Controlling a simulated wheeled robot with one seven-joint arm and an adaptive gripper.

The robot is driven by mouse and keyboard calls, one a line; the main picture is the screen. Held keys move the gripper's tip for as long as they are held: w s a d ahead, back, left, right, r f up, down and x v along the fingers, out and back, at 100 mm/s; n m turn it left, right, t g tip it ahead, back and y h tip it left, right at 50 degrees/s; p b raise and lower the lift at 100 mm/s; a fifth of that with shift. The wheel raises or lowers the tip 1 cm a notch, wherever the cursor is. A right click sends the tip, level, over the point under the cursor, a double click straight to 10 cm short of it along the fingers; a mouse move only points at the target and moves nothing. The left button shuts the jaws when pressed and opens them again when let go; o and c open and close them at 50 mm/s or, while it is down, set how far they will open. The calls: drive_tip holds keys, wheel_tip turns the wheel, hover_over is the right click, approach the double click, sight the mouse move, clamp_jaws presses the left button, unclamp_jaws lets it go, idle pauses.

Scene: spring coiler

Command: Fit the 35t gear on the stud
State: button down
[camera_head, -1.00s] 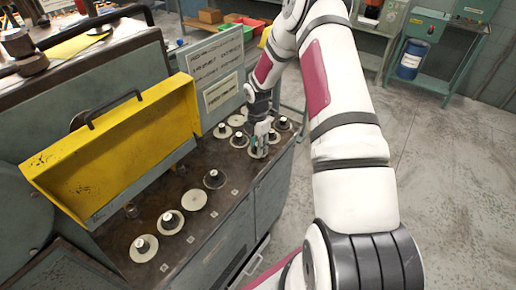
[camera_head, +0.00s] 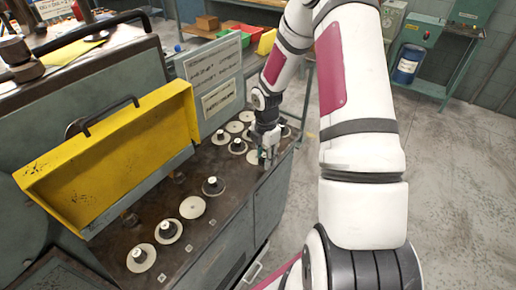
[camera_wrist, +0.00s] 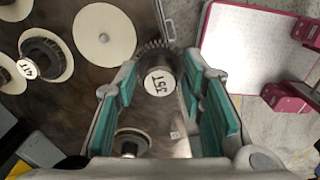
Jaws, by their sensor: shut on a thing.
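The 35t gear (camera_wrist: 160,80) is a small dark toothed gear with a white face marked 35T. It shows between the teal pads of my gripper (camera_wrist: 160,92) in the wrist view, and the pads are shut on it. In the head view my gripper (camera_head: 267,152) is over the front right part of the gear bench, and the gear is too small to make out. Two short brownish posts (camera_head: 130,219) show below the yellow cover; I cannot tell whether one is the stud.
The bench top (camera_head: 165,212) holds several pale discs, some with gears, including a 41T gear (camera_wrist: 42,60) and a bare disc (camera_wrist: 104,34). The open yellow cover (camera_head: 110,150) and an upright chart panel (camera_head: 213,78) stand along the back. Open floor (camera_head: 450,190) lies to the right.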

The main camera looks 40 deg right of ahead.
drive_tip(key=s+a+r+p, duration=0.1)
drive_tip(key=s+r+p, duration=0.2)
drive_tip(key=s+r, duration=0.3)
drive_tip(key=s, duration=0.3)
drive_tip(key=shift+a+p, duration=0.3)
drive_tip(key=shift+p, duration=0.05)
drive_tip(key=shift+w, duration=0.1)
idle(0.7)
